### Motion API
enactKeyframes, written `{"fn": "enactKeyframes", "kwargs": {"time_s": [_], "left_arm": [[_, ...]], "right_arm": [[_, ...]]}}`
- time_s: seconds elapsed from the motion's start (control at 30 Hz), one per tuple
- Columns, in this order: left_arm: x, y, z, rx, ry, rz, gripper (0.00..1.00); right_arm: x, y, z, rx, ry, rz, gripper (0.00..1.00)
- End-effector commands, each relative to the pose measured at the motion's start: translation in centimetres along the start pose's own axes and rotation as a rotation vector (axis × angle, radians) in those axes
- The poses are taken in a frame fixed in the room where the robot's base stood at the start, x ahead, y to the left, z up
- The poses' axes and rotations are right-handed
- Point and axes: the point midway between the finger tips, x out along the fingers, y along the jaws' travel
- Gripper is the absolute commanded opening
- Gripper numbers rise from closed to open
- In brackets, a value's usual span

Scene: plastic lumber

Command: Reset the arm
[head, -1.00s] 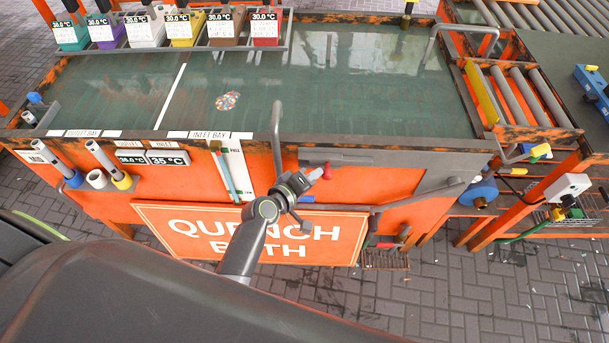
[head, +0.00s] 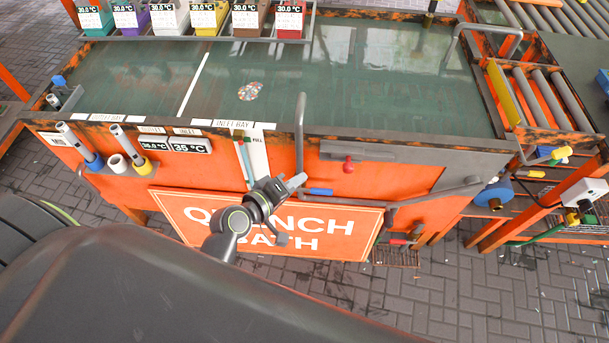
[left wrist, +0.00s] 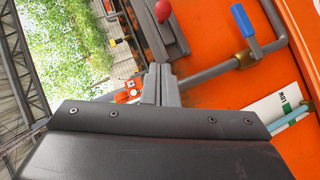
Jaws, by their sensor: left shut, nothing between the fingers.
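My left gripper (head: 297,181) is shut and empty in front of the orange wall of the quench bath, above the white-on-orange QUENCH BATH sign (head: 330,220). In the left wrist view its closed fingers (left wrist: 160,82) point up the picture, with a red knob (left wrist: 162,11) beyond them and a blue-handled valve (left wrist: 245,22) to their right. The gripper covers part of the sign in the head view. My right gripper is in neither view.
The bath's water surface (head: 330,80) lies behind a raised front rim. A grey bent pipe (head: 300,125) stands up close behind the gripper. Several coloured bins (head: 210,16) line the back left. Paved floor (head: 480,290) is open at the lower right.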

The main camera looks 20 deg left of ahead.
Motion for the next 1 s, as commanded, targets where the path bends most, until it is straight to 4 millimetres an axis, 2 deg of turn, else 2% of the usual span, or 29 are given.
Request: {"fn": "enactKeyframes", "kwargs": {"time_s": [0.2,0.67,0.77,0.83,0.97,1.0], "left_arm": [[-0.3,0.0,0.0,0.000,-0.001,-0.001,0.00],[-0.2,-0.3,0.1,0.003,-0.002,-0.008,0.00],[0.1,-2.5,0.6,0.019,-0.008,-0.055,0.00],[0.4,-5.5,1.2,0.046,-0.018,-0.122,0.00],[0.3,-13.5,3.3,0.130,-0.057,-0.296,0.00],[0.0,-16.1,4.1,0.164,-0.074,-0.351,0.00]], "right_arm": [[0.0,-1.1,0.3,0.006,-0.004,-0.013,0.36],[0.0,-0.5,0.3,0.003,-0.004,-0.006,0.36],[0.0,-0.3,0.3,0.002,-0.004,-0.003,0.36],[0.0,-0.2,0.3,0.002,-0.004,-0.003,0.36],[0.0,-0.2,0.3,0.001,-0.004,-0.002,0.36],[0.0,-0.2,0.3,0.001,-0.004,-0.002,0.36]]}}
